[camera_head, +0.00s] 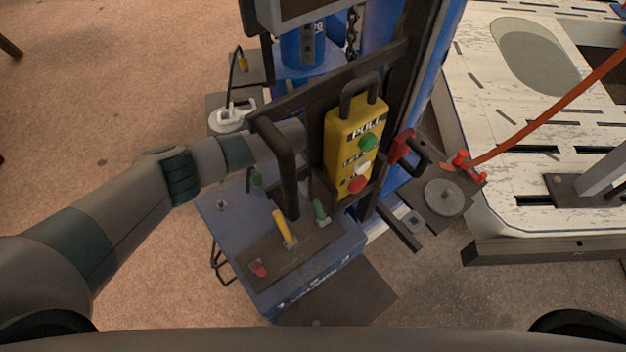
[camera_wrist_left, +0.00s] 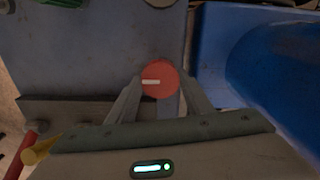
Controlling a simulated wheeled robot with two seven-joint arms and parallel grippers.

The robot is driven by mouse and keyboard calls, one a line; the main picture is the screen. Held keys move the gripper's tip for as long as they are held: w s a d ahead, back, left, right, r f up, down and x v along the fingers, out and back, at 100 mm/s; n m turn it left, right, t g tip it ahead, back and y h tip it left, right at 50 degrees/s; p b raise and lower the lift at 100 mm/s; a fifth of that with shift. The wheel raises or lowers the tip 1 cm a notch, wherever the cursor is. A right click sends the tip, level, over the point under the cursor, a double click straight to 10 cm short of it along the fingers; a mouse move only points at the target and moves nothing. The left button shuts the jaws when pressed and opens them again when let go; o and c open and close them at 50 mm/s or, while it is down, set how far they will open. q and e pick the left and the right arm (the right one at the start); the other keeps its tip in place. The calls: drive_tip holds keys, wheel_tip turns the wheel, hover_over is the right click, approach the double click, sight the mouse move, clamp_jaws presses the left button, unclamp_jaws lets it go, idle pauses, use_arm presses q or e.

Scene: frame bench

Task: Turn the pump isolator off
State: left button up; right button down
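The pump isolator appears as a round red knob (camera_wrist_left: 160,82) with a white line lying level across it in the left wrist view. It sits at the edge of a blue-grey panel. My left gripper (camera_wrist_left: 161,78) has one finger on each side of the knob, with no visible gap between fingers and knob. In the head view my left arm reaches in from the left, and its gripper is hidden behind a black handle (camera_head: 280,165) and a yellow pendant (camera_head: 352,145). The isolator cannot be made out there. My right gripper is not in view.
A blue pump box (camera_head: 235,215) carries a yellow lever (camera_head: 282,228), a green-handled lever (camera_head: 320,210) and a small red knob (camera_head: 258,269). A blue column stands right of the pendant.

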use_arm(q)
drive_tip(key=shift+n, duration=0.3)
drive_tip(key=n+p, duration=0.1)
drive_tip(key=n, duration=0.2)
drive_tip(key=shift+r, duration=0.1)
drive_tip(key=n+p, duration=0.2)
drive_tip(key=n, duration=0.3)
drive_tip(key=shift+n+p, duration=0.3)
drive_tip(key=n+p, duration=0.2)
drive_tip(key=n, duration=0.3)
drive_tip(key=shift+n+p, duration=0.75)
drive_tip(key=shift+n, duration=1.15)
drive_tip(key=o, duration=1)
drive_tip(key=shift+o, duration=0.2)
